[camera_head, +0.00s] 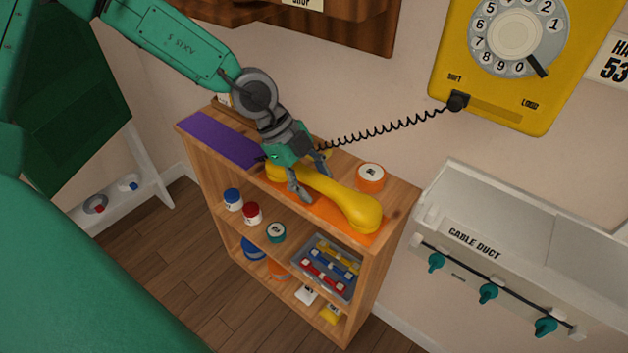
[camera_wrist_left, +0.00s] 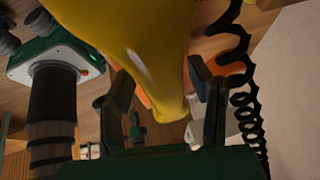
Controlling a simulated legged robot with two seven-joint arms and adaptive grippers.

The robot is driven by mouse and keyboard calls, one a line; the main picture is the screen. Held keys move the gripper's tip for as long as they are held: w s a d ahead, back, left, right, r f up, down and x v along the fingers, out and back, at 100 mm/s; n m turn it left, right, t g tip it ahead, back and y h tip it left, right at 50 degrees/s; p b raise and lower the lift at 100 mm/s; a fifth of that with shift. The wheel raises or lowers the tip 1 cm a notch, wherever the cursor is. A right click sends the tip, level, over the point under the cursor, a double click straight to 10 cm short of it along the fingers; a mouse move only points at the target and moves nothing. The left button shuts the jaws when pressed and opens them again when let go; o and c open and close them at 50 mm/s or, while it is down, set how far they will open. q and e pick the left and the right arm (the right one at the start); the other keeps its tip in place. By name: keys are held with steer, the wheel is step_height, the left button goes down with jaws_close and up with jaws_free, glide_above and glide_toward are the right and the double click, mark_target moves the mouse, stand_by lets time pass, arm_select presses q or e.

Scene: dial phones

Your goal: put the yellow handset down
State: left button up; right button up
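The yellow handset (camera_head: 340,196) lies lengthwise over an orange mat (camera_head: 318,212) on top of the wooden shelf unit. I cannot tell whether it rests on the mat or is just above it. My left gripper (camera_head: 312,181) reaches down onto the handset's handle, nearer its left end, with one finger on each side. A black coiled cord (camera_head: 385,130) runs to the yellow dial phone (camera_head: 485,65) on the wall. My right gripper is not in view.
A purple mat (camera_head: 220,140) covers the shelf top's left part. An orange-sided round container (camera_head: 370,177) stands close behind the handset. Small jars and a grey tray (camera_head: 325,268) sit on lower shelves. A cable duct (camera_head: 490,250) is on the right wall.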

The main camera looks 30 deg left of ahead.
arm_select(q)
steer(key=p+v, duration=0.4)
steer(key=v, duration=0.7)
steer(key=s+a+f+m+y, duration=0.2)
steer(key=s+f+m+y, duration=0.2)
steer(key=f+m, duration=0.7)
steer(key=s+a+f+m+y, duration=0.2)
steer(key=s+f+m+y, duration=0.25)
steer(key=m, duration=1.25)
steer(key=s+d+f+m+h, duration=0.1)
steer(key=s+m, duration=0.3)
steer(key=m, duration=0.4)
steer(key=s+d+f+m+h, duration=0.1)
steer(key=s+d+f+m, duration=0.2)
steer(key=m, duration=0.6)
steer(key=s+d+f+m+g+h, duration=0.1)
steer(key=s+d+m, duration=0.3)
steer(key=m, duration=0.4)
steer(key=shift+s+f+m+p, duration=0.4)
steer(key=shift+s+f, duration=0.35)
steer(key=shift+f, duration=0.15)
